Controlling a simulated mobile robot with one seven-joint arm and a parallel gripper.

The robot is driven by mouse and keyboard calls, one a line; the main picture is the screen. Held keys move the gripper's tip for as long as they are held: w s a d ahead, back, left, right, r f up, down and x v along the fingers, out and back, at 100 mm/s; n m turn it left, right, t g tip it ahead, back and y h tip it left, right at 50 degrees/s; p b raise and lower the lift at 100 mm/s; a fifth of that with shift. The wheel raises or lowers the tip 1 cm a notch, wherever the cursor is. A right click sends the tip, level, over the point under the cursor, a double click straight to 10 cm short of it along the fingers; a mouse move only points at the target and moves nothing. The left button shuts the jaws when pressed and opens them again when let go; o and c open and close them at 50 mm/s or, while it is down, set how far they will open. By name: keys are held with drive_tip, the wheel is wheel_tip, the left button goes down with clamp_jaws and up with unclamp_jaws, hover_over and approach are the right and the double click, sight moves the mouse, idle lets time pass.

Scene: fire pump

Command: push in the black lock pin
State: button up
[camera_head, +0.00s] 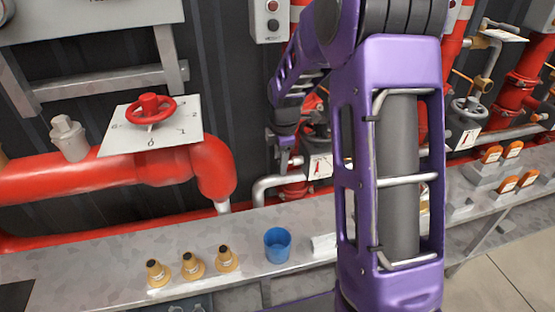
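I cannot make out the black lock pin in this view; it is hidden or too small to tell. My purple arm reaches back behind its own near link, and its far end, with my gripper (284,142), is by the pipework in the middle. The gripper is small and dark there, and its fingers do not show clearly. A red part (313,103) and a white dial plate (320,167) are just right of it, partly covered by my arm. I cannot tell whether the gripper touches anything.
A red handwheel (151,108) on a white plate tops the thick red pipe (80,183) at left. Several brass cones (191,266) and a blue cup (277,245) stand on the grey bench (90,265). Orange-topped blocks (508,183) and a grey handwheel (468,110) are at right.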

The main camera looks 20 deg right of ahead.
drive_tip(key=shift+o, duration=0.4)
drive_tip(key=shift+a, duration=0.15)
drive_tip(key=shift+r, duration=0.35)
drive_tip(key=s+r+p, duration=0.2)
drive_tip(key=s+r, duration=0.1)
drive_tip(key=r, duration=1.3)
drive_tip(key=shift+s+r+p, duration=0.2)
drive_tip(key=shift+r+p, duration=0.05)
drive_tip(key=shift+p, duration=0.15)
